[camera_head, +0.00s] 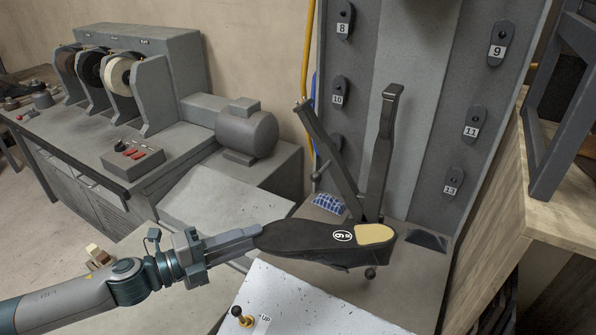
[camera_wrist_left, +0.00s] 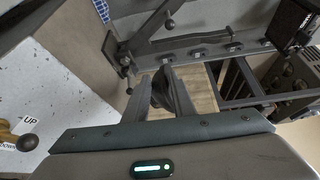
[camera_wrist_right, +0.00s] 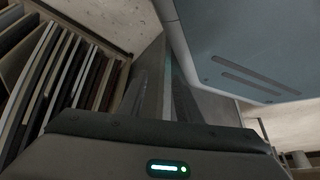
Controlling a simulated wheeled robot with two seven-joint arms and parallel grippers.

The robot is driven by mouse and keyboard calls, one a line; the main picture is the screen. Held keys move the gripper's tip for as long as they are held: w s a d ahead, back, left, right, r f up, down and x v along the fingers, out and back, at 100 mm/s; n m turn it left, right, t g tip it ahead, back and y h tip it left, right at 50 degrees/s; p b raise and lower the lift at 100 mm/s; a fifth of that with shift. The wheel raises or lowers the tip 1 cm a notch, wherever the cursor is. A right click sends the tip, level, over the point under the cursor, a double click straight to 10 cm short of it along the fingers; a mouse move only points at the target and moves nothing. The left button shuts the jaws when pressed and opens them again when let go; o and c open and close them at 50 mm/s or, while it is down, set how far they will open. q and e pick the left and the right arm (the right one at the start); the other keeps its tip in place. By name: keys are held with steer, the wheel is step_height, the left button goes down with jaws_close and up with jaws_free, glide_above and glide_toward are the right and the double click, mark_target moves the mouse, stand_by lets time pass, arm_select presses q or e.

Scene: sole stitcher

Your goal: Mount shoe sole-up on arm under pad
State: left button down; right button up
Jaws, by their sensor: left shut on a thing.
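A black shoe (camera_head: 310,238) lies roughly level in the head view, sole up, with a tan heel patch (camera_head: 375,234) at its right end and a round white number mark. My left gripper (camera_head: 258,231) is shut on its left end; in the left wrist view (camera_wrist_left: 165,88) a dark part of it shows between the fingers.
A white panel (camera_head: 300,305) with a lever (camera_head: 242,316) marked UP stands in front of the shoe. A grinder bench (camera_head: 160,165) with a motor is at the left. Numbered soles hang on the grey back panel (camera_head: 430,100). A wooden-topped table (camera_head: 570,200) is at the right.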

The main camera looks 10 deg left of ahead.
arm_select(q)
steer(key=shift+s+d, duration=0.1)
steer(key=shift+d, duration=0.05)
stand_by(0.5)
